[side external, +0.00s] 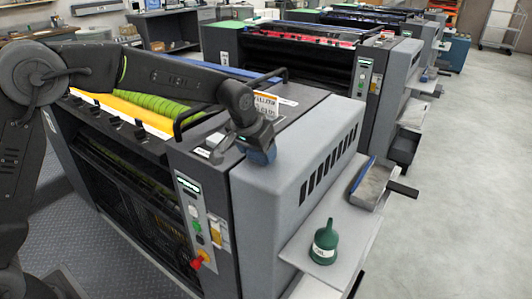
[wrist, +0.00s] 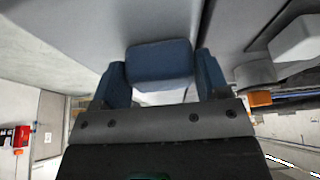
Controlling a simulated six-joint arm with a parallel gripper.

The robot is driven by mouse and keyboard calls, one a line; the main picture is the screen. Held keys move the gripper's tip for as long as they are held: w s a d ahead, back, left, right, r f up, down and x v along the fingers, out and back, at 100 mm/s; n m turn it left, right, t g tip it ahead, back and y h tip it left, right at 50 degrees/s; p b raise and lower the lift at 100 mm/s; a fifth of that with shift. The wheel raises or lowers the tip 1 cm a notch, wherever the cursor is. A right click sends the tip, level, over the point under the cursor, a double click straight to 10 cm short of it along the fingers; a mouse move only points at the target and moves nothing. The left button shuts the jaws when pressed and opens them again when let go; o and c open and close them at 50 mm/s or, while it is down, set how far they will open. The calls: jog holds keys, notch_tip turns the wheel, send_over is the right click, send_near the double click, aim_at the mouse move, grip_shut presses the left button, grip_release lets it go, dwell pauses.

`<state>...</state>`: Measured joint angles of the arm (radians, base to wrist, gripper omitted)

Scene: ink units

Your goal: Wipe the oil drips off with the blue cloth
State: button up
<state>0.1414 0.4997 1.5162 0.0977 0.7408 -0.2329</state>
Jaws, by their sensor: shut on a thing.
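My gripper (side external: 258,140) is at the top front edge of the near press's grey side housing (side external: 305,145). It is shut on the blue cloth (side external: 263,156), which looks like a small folded pad. In the wrist view, the cloth (wrist: 160,60) sits between the two dark blue fingers of my gripper (wrist: 161,78), with a plain grey surface behind it. I cannot tell whether the cloth touches the housing. I can make out no oil drips in either view; the arm and cloth hide part of the housing top.
A green funnel-topped can (side external: 324,242) stands on the grey side shelf (side external: 295,250). A blue-edged tray (side external: 376,184) is farther back. A control panel (side external: 196,215) with a red knob is on the press front. More presses stand behind; the floor (side external: 460,190) at right is clear.

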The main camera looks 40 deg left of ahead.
jog(key=shift+a, duration=0.85)
jog(key=shift+d+r, duration=0.1)
jog(key=shift+r, duration=3.9)
jog(key=shift+c, duration=0.3)
